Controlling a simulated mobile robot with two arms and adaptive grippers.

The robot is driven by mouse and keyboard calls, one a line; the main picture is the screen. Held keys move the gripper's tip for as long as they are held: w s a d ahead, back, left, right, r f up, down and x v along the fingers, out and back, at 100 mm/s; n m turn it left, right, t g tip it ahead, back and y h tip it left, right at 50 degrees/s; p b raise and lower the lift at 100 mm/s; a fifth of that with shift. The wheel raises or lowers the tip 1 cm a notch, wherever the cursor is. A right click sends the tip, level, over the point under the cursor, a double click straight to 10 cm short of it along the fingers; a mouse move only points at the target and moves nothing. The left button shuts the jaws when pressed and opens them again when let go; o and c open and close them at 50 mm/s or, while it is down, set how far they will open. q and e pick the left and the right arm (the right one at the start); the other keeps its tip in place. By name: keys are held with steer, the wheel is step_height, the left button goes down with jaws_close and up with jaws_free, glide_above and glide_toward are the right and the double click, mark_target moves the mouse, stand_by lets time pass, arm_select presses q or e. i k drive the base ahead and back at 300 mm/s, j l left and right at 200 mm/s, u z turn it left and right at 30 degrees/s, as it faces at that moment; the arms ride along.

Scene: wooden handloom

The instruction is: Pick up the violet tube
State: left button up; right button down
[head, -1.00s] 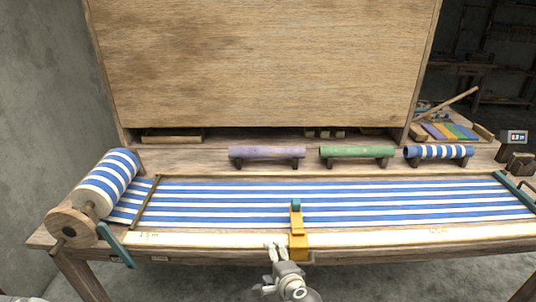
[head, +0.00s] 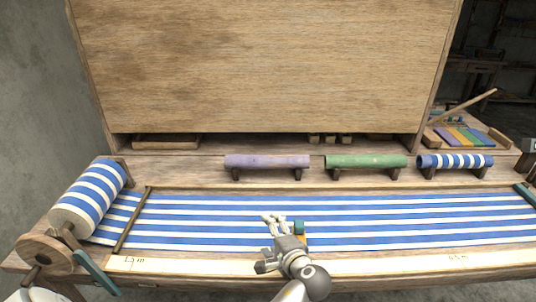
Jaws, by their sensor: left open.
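The violet tube (head: 267,161) lies level on two dark supports at the back of the loom, left of the green tube. Its whole length shows and nothing covers it. My left gripper (head: 271,219) is open and empty over the striped cloth, near the front edge. It is apart from the tube, which lies beyond it. My right gripper is not in view.
A green tube (head: 366,161) and a blue-and-white striped tube (head: 455,161) lie on supports to the right. Striped cloth (head: 400,220) covers the table. A yellow and teal piece (head: 299,228) stands beside my gripper. A tall wooden panel (head: 260,65) rises behind.

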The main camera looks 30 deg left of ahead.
mark_target(231, 161)
steer(key=i+j, duration=0.75)
steer(key=i, duration=0.2)
